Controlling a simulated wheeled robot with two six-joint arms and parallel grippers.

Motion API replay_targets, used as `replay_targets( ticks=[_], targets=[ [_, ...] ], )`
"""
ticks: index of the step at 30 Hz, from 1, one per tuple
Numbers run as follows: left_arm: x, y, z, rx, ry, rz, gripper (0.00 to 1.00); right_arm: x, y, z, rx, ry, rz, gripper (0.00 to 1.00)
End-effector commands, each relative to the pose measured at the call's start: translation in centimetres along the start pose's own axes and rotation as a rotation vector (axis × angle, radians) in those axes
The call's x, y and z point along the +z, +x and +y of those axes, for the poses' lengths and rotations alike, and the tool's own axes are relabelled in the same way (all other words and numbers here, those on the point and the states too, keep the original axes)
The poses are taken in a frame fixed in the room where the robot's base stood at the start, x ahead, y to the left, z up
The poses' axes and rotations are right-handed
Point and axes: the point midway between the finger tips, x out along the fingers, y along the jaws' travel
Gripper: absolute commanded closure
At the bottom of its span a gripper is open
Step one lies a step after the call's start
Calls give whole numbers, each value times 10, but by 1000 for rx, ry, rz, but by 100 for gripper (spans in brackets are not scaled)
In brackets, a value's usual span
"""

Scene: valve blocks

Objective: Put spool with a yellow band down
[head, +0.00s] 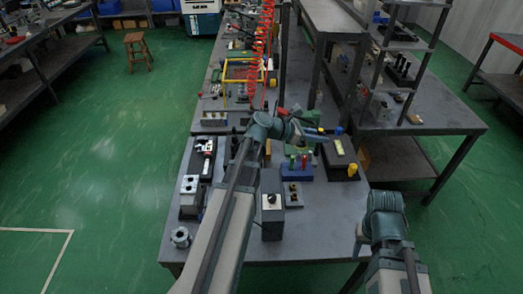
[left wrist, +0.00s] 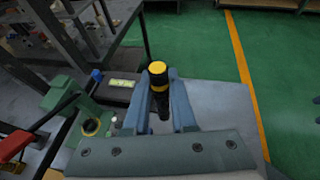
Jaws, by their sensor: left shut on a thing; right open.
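My left gripper (head: 325,134) reaches over the workbench from the left arm in the head view. In the left wrist view its blue fingers are shut on a black spool with a yellow band (left wrist: 158,86), held between the tips. Whether its lower end touches anything I cannot tell. In the head view a yellow-topped piece (head: 338,131) shows just beyond the fingertips; I cannot tell if it is the held spool. Another yellow-and-black piece (head: 353,171) stands by the labelled dark block (head: 338,152). My right gripper (head: 384,203) is at the lower right, off the bench's edge, its fingers unclear.
A green part with a round hole (left wrist: 92,127) lies left of the gripper in the left wrist view. A blue block (head: 297,172) with coloured pegs, a dark box (head: 272,217) and a metal spool (head: 181,237) stand on the bench. The bench's front right is clear.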

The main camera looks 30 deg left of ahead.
Motion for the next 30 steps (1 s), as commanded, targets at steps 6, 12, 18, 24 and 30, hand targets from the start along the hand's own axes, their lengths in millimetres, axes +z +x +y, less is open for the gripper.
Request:
replay_targets(
  ticks=[6, 12, 18, 24, 30],
  targets=[
    [-67, 28, 0, 0, 0, -1, 100, -4, 72, -7, 1, -2, 0, 50],
    [-95, 39, 0, 0, 0, -1, 100, -6, 102, -10, 1, -3, 0, 50],
    [-98, 34, 8, 26, -11, 2, 100, -6, 103, -10, 1, -3, 0, 50],
    [-89, -19, 60, 206, -91, 13, 100, -4, 72, -7, 1, -3, 0, 50],
    [-90, -75, 107, 386, -169, 16, 100, -3, 51, -5, 1, -3, 0, 50]
  ],
)
